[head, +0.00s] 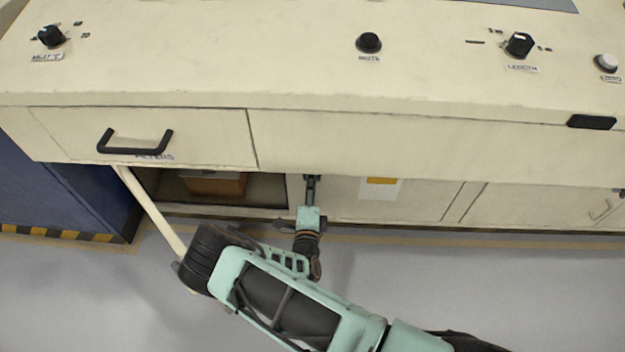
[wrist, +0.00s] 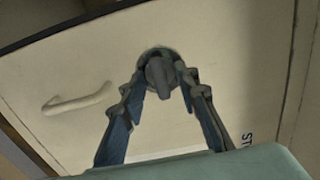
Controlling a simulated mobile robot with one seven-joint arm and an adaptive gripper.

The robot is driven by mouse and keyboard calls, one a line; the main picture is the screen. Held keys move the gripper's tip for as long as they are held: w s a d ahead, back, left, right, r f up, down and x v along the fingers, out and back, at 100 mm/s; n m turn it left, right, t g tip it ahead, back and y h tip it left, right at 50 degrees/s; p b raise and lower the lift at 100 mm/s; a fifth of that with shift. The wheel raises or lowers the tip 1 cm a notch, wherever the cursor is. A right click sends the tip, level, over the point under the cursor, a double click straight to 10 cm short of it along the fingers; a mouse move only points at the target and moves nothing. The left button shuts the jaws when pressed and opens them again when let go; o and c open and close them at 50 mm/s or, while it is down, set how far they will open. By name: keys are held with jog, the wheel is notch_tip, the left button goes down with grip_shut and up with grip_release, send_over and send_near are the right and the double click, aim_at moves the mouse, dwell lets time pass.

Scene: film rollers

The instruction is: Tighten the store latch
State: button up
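In the wrist view the store latch (wrist: 158,78) is a dark grey knob with a thumb-turn bar on a round base, set in a pale door panel (wrist: 220,60). The bar points roughly up and down in that picture. The lettering "ST" (wrist: 246,140) shows on the panel at lower right. My gripper (wrist: 161,88) is open, with one finger on each side of the latch bar and narrow gaps apparently left beside it. In the head view my gripper (head: 311,182) reaches under the counter to the lower door front (head: 415,200); the latch is hidden there.
A pale handle (wrist: 78,100) is left of the latch in the wrist view. In the head view an open compartment (head: 262,190) holds a brown box (head: 215,186); an open door (head: 150,212) juts out at left. The counter with knobs overhangs (head: 420,145).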

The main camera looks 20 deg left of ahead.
grip_shut()
jog(key=shift+m, duration=0.4)
jog(key=m+p, duration=0.2)
jog(key=shift+r+m, duration=0.15)
jog(key=shift+m, duration=0.25)
jog(key=m+p, duration=0.1)
jog(key=m, duration=0.1)
jog(key=shift+m, duration=0.4)
jog(key=m+p, duration=0.2)
jog(key=m, duration=0.3)
jog(key=m+p, duration=0.2)
jog(key=m, duration=0.3)
jog(key=shift+m, duration=0.4)
